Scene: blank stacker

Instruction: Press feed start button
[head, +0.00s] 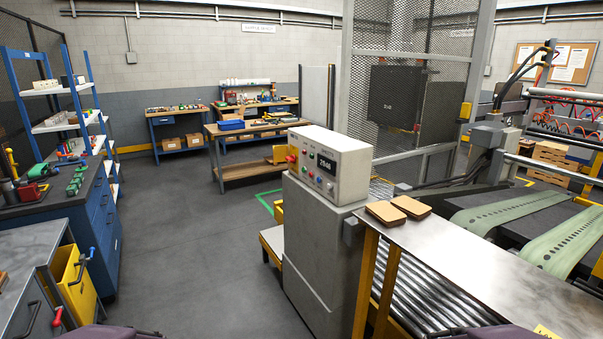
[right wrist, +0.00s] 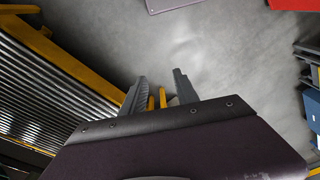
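A pale control box (head: 333,163) stands on a grey pedestal (head: 318,236) at the centre of the head view. Its front has a dark display (head: 326,164) with light digits and several small coloured buttons and lamps. The labels are too small to read, so I cannot tell which button is feed start. My right gripper (right wrist: 160,76) shows in the right wrist view with its two dark fingers apart and nothing between them. It is above the floor, away from the control box. My left gripper is not in view.
A metal table (head: 485,272) and roller conveyor (head: 417,294) lie right of the pedestal. A blue cabinet (head: 95,228) and shelf stand at left. The floor (head: 190,245) between is clear.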

